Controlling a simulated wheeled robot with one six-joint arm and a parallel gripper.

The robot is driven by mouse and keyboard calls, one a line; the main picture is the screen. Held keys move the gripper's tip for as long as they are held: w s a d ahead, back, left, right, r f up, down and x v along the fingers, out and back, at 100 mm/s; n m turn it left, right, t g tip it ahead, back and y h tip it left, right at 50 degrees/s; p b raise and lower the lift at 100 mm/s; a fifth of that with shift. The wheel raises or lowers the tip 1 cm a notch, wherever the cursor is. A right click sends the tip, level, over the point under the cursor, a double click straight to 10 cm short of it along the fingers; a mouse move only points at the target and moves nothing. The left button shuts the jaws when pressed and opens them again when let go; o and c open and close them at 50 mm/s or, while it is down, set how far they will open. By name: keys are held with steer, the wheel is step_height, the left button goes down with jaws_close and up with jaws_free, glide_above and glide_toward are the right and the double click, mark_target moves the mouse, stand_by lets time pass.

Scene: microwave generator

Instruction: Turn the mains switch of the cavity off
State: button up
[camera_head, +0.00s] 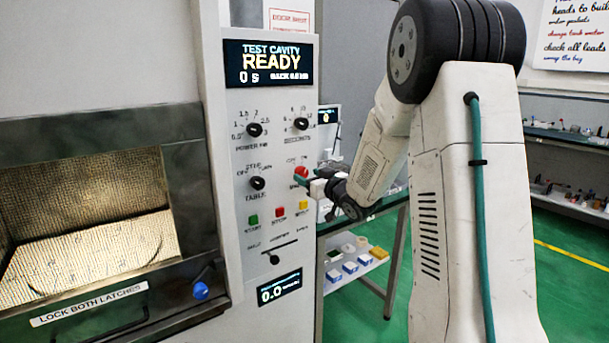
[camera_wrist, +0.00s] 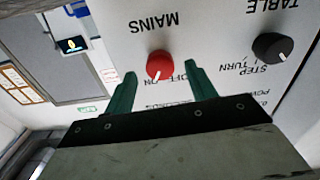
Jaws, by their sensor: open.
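The mains switch is a red round knob on the white control panel. In the head view the knob (camera_head: 301,172) is partly covered by my gripper (camera_head: 308,183), which is at the panel's right side. In the wrist view, which is upside down, the red knob (camera_wrist: 159,64) sits under the word MAINS, with OFF and ON lettering beside it. My gripper (camera_wrist: 160,70) is open, its two green fingers either side of the knob with gaps showing. A small pale mark shows on the knob; I cannot tell clearly which label it points to.
The black table knob (camera_head: 257,183) is left of the mains switch. Green, red and yellow buttons (camera_head: 278,211) and a slider (camera_head: 274,259) lie below. The display (camera_head: 268,64) reads READY. The cavity door (camera_head: 110,140) is at left; a shelf table (camera_head: 352,262) stands right of the panel.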

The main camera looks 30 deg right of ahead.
mark_target(304, 174)
steer(key=shift+w, duration=1.55)
steer(key=c, duration=1)
steer(key=shift+a+n, duration=0.1)
steer(key=shift+n, duration=0.3)
steer(key=n, duration=0.4)
steer(key=shift+n, duration=0.4)
steer(key=n, duration=0.6)
steer(key=shift+n, duration=0.3)
